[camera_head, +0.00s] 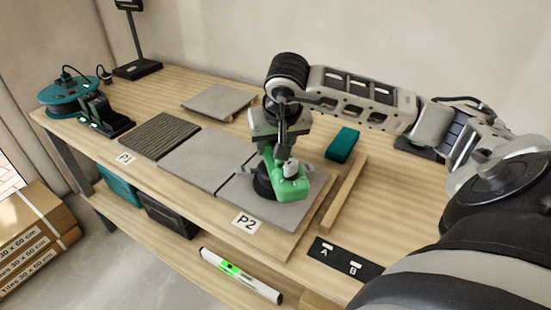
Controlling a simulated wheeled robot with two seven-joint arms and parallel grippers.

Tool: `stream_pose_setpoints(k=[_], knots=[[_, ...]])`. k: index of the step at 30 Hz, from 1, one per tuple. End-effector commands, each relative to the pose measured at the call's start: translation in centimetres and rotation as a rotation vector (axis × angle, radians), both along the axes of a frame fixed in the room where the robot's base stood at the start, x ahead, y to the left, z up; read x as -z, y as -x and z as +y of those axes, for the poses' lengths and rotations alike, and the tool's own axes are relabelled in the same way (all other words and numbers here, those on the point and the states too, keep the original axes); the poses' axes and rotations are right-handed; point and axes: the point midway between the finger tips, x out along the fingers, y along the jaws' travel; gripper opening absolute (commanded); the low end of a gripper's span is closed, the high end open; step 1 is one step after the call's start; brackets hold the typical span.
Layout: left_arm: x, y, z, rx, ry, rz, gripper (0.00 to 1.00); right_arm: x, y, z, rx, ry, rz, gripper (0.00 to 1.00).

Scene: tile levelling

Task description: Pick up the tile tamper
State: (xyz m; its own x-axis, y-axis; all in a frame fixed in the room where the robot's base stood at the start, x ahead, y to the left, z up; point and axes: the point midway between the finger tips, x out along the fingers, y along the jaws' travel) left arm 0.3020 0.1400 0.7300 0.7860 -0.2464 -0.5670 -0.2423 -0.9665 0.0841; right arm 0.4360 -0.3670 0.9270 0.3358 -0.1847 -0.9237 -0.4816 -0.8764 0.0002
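The tile tamper (291,189), a green tool with a dark round base, stands on the grey tile by the P2 label. My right gripper (281,152) points down at the tamper from above, at its upper green part. The fingers overlap the tamper in this view, and I cannot tell whether they are closed on it. The tamper's base appears to rest on the tile. My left gripper is not in view.
Grey tiles (182,160) lie in a row from P1 to P2. A wooden strip (343,194) and a teal block (342,145) lie right of the tamper. A black A/B plate (343,258) is at the front. A loose tile (216,101) lies behind.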

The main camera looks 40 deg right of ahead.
Motion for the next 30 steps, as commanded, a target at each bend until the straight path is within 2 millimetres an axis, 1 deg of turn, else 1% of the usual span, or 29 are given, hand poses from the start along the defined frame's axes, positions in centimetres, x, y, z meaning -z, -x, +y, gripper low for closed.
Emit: stream_pose_setpoints(k=[13, 14, 15, 17, 18, 30], knots=[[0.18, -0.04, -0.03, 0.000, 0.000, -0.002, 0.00, 0.21, 0.01, 0.00, 0.000, 0.000, 0.000, 0.47], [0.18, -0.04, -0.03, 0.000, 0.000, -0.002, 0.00, 0.21, 0.02, 0.01, 0.000, 0.000, 0.000, 0.39], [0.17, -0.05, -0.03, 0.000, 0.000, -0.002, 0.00, 0.21, 0.02, 0.01, 0.000, 0.000, 0.000, 0.28], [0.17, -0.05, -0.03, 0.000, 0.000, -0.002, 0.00, 0.21, 0.02, 0.01, 0.000, 0.000, 0.000, 0.11], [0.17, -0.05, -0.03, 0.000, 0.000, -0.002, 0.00, 0.21, 0.02, 0.01, 0.000, 0.000, 0.000, 0.00], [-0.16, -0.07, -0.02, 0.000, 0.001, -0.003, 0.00, -0.26, -0.11, -0.03, 0.001, 0.000, -0.007, 0.00]])
